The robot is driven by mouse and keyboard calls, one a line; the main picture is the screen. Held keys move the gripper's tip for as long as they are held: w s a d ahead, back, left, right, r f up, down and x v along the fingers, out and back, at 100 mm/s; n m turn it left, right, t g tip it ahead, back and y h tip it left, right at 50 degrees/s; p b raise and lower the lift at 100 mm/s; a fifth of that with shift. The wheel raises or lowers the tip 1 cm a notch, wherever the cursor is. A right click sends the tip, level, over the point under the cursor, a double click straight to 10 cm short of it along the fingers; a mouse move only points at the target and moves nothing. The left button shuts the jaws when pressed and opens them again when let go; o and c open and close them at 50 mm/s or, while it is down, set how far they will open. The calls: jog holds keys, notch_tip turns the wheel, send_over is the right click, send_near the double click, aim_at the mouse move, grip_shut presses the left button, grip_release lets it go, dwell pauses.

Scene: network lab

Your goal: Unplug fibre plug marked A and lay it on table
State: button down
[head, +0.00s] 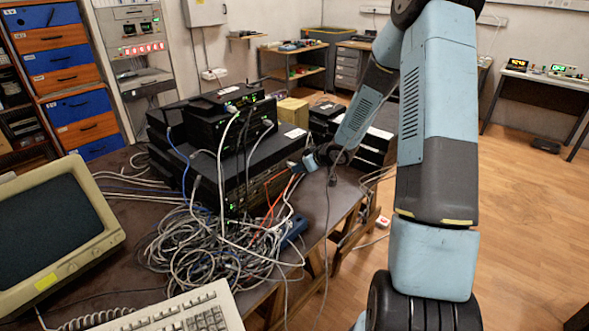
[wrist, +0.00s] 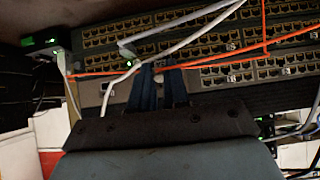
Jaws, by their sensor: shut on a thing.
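My gripper (head: 309,162) is at the port face of the stacked network switches (head: 262,160) in the head view. In the wrist view, the two dark blue fingers of my gripper (wrist: 160,82) are close together in front of the rows of ports (wrist: 215,45). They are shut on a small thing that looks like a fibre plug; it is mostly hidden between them. No letter A can be read. Orange fibre cables (wrist: 215,60) run past the fingertips, and they also show in the head view (head: 272,205). The table (head: 340,200) has a bare strip right of the switches.
A large tangle of grey cables (head: 215,250) lies in front of the switches, with a blue object (head: 294,233) at its right. A monitor (head: 50,225) and keyboard (head: 180,312) stand at the front left. White cables (wrist: 195,20) cross the ports near my fingers.

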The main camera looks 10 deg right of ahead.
jog(key=shift+s+d, duration=0.2)
jog(key=shift+s, duration=0.05)
dwell(0.3)
jog(key=shift+s+d, duration=0.5)
jog(key=shift+s, duration=0.15)
jog(key=shift+s+d, duration=0.45)
jog(key=shift+s, duration=0.2)
